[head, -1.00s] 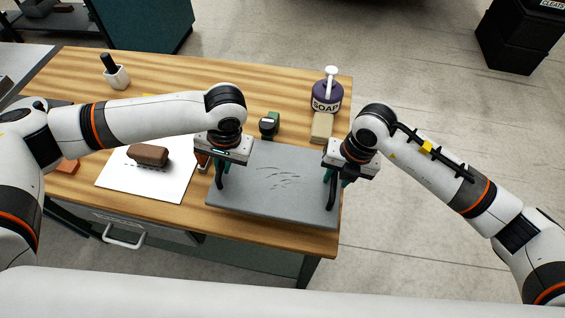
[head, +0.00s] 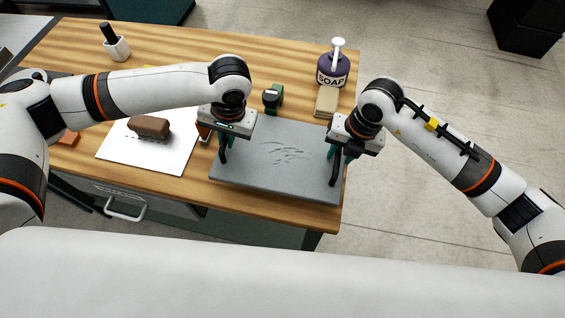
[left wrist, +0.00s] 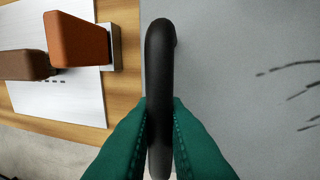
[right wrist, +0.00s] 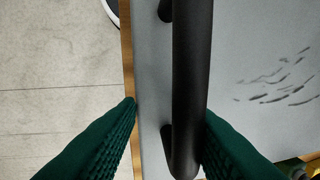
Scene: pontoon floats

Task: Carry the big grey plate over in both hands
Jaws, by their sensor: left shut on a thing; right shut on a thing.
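The big grey plate (head: 275,160) has dark scuff marks and a black handle at each end. It lies flat at the right front of the wooden table; I cannot tell whether it touches the top. My left gripper (head: 223,155) is at its left end, with green fingers shut on the left black handle (left wrist: 160,70). My right gripper (head: 338,160) is at its right end, shut on the right black handle (right wrist: 192,80); in the right wrist view its left finger looks apart from the bar.
Left of the plate, a white sheet (head: 125,158) carries a brown block (head: 149,127). An orange block (left wrist: 75,40) stands close to the plate's left edge. Behind the plate are a green-black device (head: 272,98), a beige block (head: 326,101) and a soap bottle (head: 333,70). Floor lies right of the table.

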